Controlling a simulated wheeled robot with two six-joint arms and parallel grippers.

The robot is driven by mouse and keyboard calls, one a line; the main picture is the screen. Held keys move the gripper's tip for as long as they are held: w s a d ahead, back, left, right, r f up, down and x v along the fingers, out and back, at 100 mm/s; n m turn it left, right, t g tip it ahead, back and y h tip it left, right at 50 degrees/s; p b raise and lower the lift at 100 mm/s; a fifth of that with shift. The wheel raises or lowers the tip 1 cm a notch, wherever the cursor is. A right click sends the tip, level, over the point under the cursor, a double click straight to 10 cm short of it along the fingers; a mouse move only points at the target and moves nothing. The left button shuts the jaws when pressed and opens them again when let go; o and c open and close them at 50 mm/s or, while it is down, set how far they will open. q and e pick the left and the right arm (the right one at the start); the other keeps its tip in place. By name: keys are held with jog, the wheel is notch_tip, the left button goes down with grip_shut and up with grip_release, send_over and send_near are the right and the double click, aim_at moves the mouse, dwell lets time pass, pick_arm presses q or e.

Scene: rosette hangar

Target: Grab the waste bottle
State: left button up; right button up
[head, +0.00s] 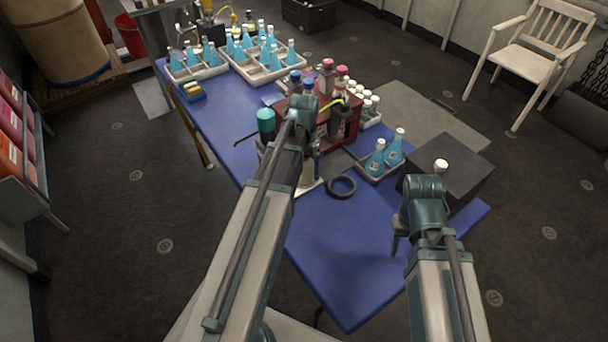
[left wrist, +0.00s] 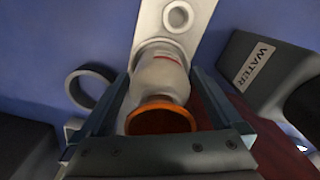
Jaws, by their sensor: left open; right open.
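A pale bottle with an orange cap (left wrist: 160,118) and a red mark on its body (left wrist: 158,72) shows in the left wrist view. I cannot read a label that names it the waste bottle. My left gripper (left wrist: 160,80) is open, with its fingers on either side of this bottle; contact cannot be told. In the head view, my left arm hides the bottle and most of the left gripper. My right gripper (head: 400,243) is open and empty above the near right part of the table.
A dark bottle labelled WATER (left wrist: 262,75) stands right of my left gripper. A white stand (head: 309,187) and a black ring (head: 342,187) are close by. A red rack (head: 349,135) holds several bottles. The blue table's (head: 345,260) near part is clear.

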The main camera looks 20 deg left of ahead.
pick_arm(q)
jog(key=shift+c, duration=0.3)
jog(key=c, duration=1.4)
pick_arm(e)
jog(key=shift+r, duration=0.1)
pick_arm(q)
jog(key=shift+r+p, duration=0.6)
jog(key=shift+p, duration=0.15)
pick_arm(e)
jog(key=shift+r, duration=0.5)
pick_arm(q)
notch_tip(320, 180, up, 3)
jog(key=p, duration=0.3)
jog(key=s+d, duration=0.1)
jog(key=d, duration=0.4)
jog(key=s+d, duration=0.2)
jog(key=d, duration=0.3)
jog(key=s+d, duration=0.1)
jog(key=d, duration=0.4)
jog(key=shift+s+d+r+p, duration=0.2)
jog(key=shift+r+p, duration=0.15)
pick_arm(e)
notch_tip(320, 180, up, 4)
jog(key=shift+f, duration=0.15)
